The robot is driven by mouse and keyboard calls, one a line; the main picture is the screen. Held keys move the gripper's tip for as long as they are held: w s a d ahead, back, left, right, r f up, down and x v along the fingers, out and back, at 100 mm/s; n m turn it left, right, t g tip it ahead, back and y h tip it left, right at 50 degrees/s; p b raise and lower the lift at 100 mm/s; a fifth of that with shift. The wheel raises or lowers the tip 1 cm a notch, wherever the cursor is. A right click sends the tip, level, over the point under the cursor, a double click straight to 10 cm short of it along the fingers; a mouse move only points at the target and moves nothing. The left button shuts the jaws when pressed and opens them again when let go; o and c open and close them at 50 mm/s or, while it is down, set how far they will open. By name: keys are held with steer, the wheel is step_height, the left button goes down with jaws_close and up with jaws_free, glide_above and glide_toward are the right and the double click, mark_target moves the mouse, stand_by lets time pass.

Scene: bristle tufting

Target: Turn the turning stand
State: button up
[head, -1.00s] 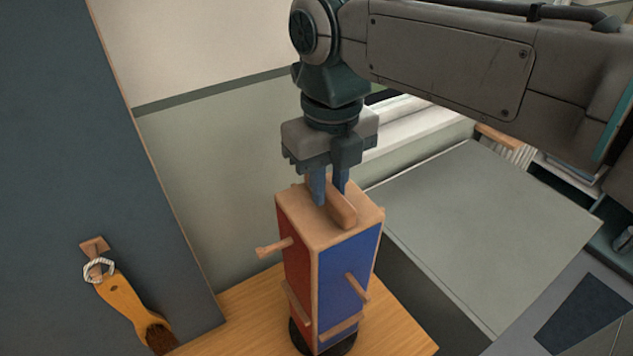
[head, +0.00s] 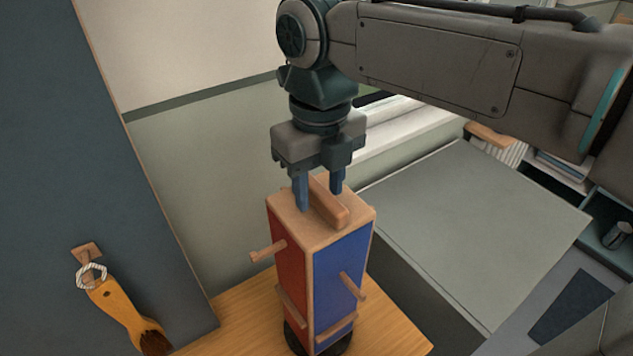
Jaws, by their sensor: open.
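The turning stand (head: 341,272) is an upright wooden block on a dark round base (head: 296,338). One visible side is red and the other is blue, each with a wooden peg and a ledge low down. A wooden bar handle (head: 328,203) stands on its top. My gripper (head: 319,202) is open over the top, with one blue finger on each side of the handle. The left finger is clearly apart from the handle. Whether the right finger touches the handle is hard to tell. The far sides of the stand are hidden.
The stand is on a wooden table (head: 393,333). A dark panel (head: 60,170) at the left carries a peg with a brush (head: 121,308) hanging by a cord loop. A grey flat surface (head: 470,235) lies to the right, with shelves (head: 580,195) beyond it.

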step_height(320, 180, up, 14)
steer(key=p, duration=0.1)
stand_by(0.5)
steer(key=shift+f, duration=0.15)
